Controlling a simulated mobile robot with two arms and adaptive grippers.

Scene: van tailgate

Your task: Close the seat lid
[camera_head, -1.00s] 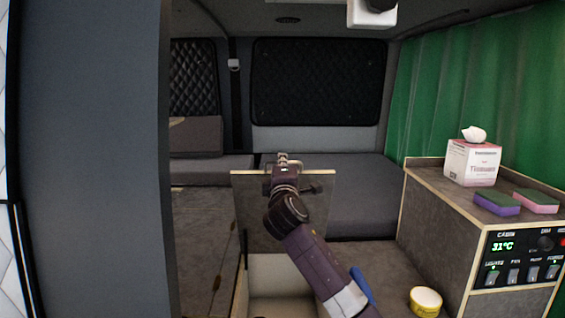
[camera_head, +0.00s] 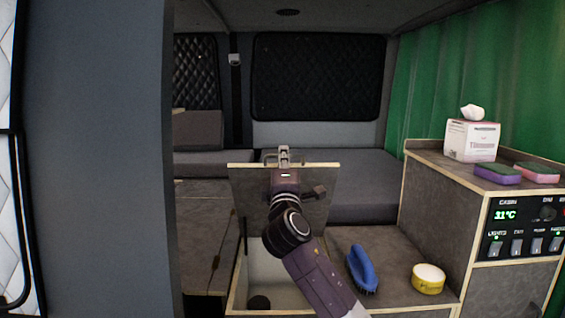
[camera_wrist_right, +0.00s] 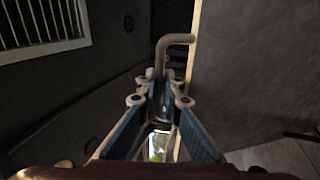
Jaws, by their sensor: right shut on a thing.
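The seat lid (camera_head: 252,207) is a grey panel with a pale wooden edge, standing raised and near upright over the open seat box (camera_head: 268,268). My right gripper (camera_head: 284,155) is at the lid's top edge, shut on the metal handle there. In the right wrist view the bent handle (camera_wrist_right: 175,40) runs in between the fingers of the gripper (camera_wrist_right: 163,85), and the lid's pale edge (camera_wrist_right: 194,45) is beside them. My forearm hides part of the lid and the box. My left gripper is not in view.
A blue brush (camera_head: 361,270) and a yellow tub (camera_head: 428,279) lie on the bench top right of the box. A cabinet (camera_head: 440,215) with a tissue box (camera_head: 472,140) and sponges (camera_head: 497,173) stands at the right. A grey panel (camera_head: 95,160) fills the left.

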